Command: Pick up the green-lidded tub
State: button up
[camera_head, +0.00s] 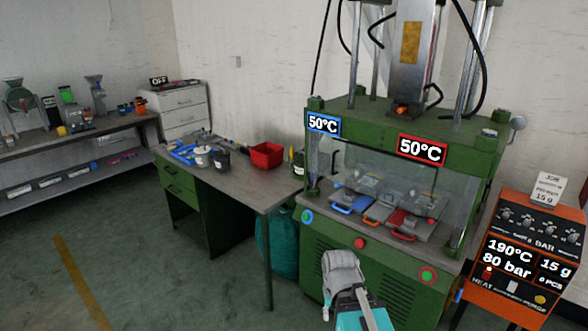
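I cannot make out a tub with a clearly green lid. A small white tub (202,158) stands on the green desk (240,180), with a dark tub (221,160) to its right. A dark container (298,164) stands at the desk's right end, close to the press; its lid colour is too small to tell. A bright green item (67,95) shows on the far-left bench, too small to identify. Part of my arm, grey and teal, shows at the bottom in front of the press. My gripper's fingers are not visible, and the arm part is well away from the tubs.
A red bin (266,156) and blue items (183,152) lie on the desk. The green press (385,270) fills the right, with an orange control box (525,260) beside it. A teal sack (279,243) stands under the desk. The floor (150,270) at left is clear.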

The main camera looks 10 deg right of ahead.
aim_at(299, 160)
jog(key=z, duration=0.2)
jog(key=i, duration=0.95)
jog(key=u, duration=1.8)
jog(key=i, duration=0.15)
jog(key=z, duration=0.05)
